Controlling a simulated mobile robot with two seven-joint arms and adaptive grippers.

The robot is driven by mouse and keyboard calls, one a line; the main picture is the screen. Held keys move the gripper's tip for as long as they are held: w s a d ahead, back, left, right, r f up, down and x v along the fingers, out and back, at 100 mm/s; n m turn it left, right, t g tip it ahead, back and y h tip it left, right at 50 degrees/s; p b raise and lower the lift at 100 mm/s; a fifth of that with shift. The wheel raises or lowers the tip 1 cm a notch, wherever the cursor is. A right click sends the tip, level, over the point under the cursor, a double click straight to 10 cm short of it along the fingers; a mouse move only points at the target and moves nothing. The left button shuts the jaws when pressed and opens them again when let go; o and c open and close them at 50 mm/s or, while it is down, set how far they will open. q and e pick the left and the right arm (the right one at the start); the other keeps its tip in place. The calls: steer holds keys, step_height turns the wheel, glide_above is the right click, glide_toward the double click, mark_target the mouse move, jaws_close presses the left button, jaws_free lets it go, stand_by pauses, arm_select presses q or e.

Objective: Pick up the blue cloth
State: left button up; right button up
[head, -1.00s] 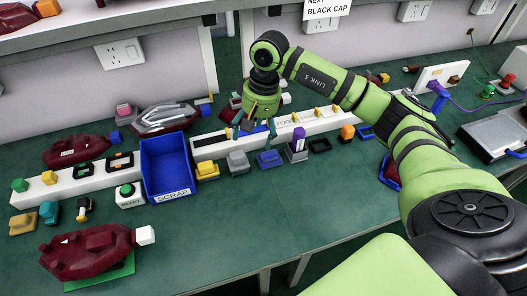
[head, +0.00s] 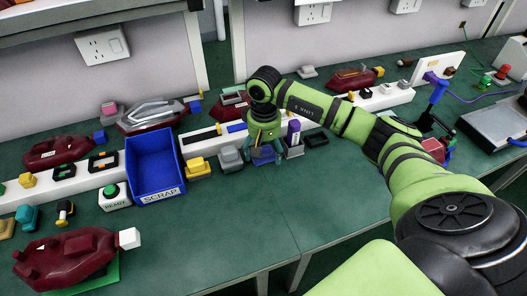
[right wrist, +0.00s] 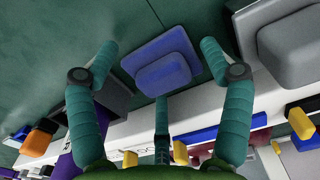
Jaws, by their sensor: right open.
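My right gripper (head: 264,157) points down over a low, stepped blue piece (head: 262,152) at the front of the white strip. In the right wrist view, the blue piece (right wrist: 160,68) lies on the green bench between the spread fingers of the open gripper (right wrist: 159,48). Neither side finger appears to touch it. It looks like a smaller block on a wider base; I cannot tell whether it is cloth. In the head view the gripper hides part of it. My left gripper is not in view.
A grey stepped piece (head: 230,158) and a yellow one (head: 197,167) stand left of the gripper. A purple-topped piece (head: 293,139) and a black frame (head: 316,140) are right. The blue SCRAP bin (head: 156,171) is farther left.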

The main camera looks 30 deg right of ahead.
mark_target(264, 150)
steer(key=shift+f, duration=0.2)
steer(key=c, duration=0.8)
steer(key=shift+r, duration=0.1)
step_height(264, 150, up, 10)
steer(key=shift+b, duration=0.6)
steer(key=shift+a, duration=0.1)
steer(key=shift+c, duration=0.3)
